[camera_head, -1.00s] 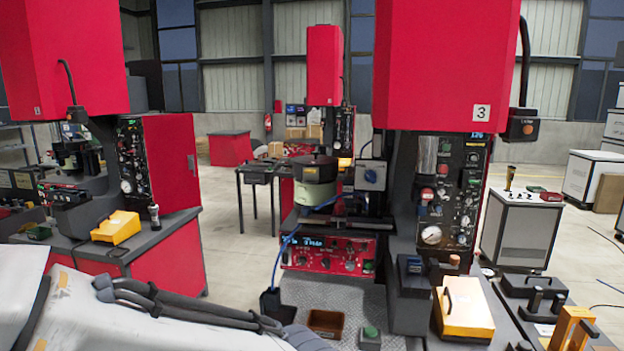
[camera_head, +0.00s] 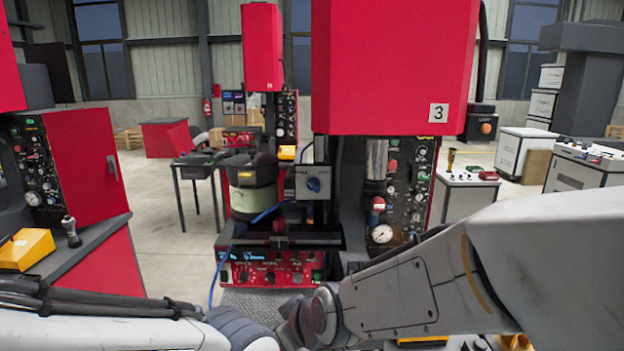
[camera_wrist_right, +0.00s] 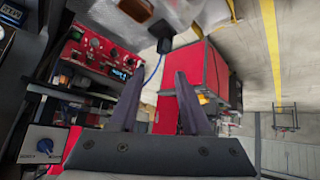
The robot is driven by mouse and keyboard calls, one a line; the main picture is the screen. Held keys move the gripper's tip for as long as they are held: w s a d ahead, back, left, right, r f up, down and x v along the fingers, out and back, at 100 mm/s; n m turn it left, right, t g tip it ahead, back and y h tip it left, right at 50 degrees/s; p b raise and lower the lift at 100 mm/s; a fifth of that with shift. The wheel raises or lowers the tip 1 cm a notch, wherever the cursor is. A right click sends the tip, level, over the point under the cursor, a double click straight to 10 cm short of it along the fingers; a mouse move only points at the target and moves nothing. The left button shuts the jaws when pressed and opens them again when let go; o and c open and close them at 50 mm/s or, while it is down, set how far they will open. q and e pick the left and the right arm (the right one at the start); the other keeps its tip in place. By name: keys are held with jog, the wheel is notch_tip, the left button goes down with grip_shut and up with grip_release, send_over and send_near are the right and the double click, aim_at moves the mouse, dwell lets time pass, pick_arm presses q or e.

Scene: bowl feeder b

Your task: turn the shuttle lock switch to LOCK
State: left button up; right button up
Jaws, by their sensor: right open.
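The switch is a blue rotary knob (camera_head: 313,185) on a small grey box (camera_head: 328,170), beside the bowl feeder (camera_head: 252,182) in the head view. The knob also shows at the lower left of the right wrist view (camera_wrist_right: 45,145), on a light plate with small lettering. I cannot read its setting surely. My right gripper (camera_wrist_right: 158,75) is open and empty, its two dark fingers apart. The knob lies to the left of the fingers, not between them. In the head view my right arm reaches to the lower middle, below the knob. My left gripper is out of view.
A red control panel (camera_head: 270,274) sits below the feeder, with a blue cable (camera_head: 222,268) hanging beside it. A tall red machine marked 3 (camera_head: 395,65) and its gauge panel (camera_head: 405,190) stand right of the knob.

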jog(key=w+r+t+p, duration=0.2)
jog(key=w+r+t, duration=0.4)
jog(key=w, duration=0.5)
jog(key=t+h+p, duration=0.2)
jog(key=t+h, duration=0.3)
send_near(313, 187)
jog(key=w+p, duration=0.4)
jog(key=w, duration=0.3)
jog(key=shift+w+d+p, duration=0.1)
jog(key=shift+p, duration=0.2)
jog(key=shift+w+f, duration=0.15)
jog(key=shift+w, duration=0.45)
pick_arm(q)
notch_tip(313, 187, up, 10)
pick_arm(e)
grip_shut()
